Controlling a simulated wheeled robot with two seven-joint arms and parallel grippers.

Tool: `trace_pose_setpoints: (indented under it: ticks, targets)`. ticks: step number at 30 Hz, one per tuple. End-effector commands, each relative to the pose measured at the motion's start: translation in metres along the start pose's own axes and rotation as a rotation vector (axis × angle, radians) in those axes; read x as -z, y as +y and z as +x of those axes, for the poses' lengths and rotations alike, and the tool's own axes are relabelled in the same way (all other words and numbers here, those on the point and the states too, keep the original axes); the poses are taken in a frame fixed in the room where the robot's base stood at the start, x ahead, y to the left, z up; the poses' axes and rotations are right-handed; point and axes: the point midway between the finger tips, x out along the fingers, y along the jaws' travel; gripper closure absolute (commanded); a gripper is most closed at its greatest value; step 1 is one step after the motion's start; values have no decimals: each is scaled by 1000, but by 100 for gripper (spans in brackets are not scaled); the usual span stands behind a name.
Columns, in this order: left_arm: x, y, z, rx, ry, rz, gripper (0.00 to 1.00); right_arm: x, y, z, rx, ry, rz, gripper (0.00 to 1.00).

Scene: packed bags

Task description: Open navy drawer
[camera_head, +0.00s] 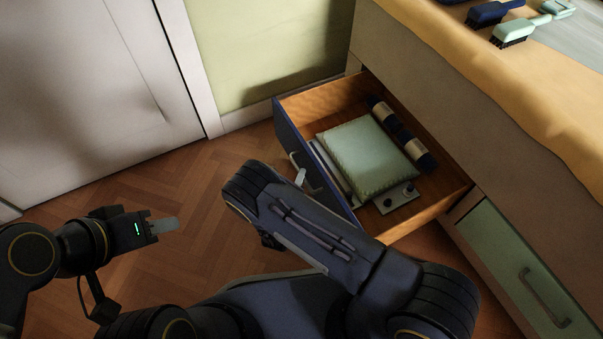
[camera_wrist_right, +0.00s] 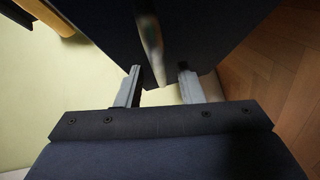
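The navy drawer (camera_head: 288,128) is pulled out of the cabinet, its inside showing. Its pale handle (camera_head: 293,159) is on the front face, partly hidden by my right arm; in the right wrist view the handle (camera_wrist_right: 151,42) runs down between and beyond the fingers. My right gripper (camera_head: 301,177) is at the drawer front by the handle. In the right wrist view the right gripper (camera_wrist_right: 160,84) has its fingers apart, with gaps beside the handle. My left gripper (camera_head: 165,225) is over the floor at the left, away from the drawer; its finger opening cannot be made out.
The drawer holds a pale green folded cloth (camera_head: 366,155), dark rolls with cream bands (camera_head: 410,147) and flat grey items (camera_head: 395,198). A closed green drawer (camera_head: 515,265) is at the right. Brushes (camera_head: 515,32) lie on the cabinet top. Wood floor (camera_head: 180,195) is clear at the left.

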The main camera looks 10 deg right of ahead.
Motion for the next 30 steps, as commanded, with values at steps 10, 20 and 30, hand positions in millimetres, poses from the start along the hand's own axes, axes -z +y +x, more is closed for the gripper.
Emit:
trace_pose_setpoints:
  ticks: [10,20,30]
  targets:
    - [7,6,-14,0,0,0,64,0,1,-49,0,0,-1,66]
    - [7,6,-13,0,0,0,64,0,0,-52,0,-1,-1,66]
    - [7,6,-13,0,0,0,64,0,0,-52,0,0,-1,66]
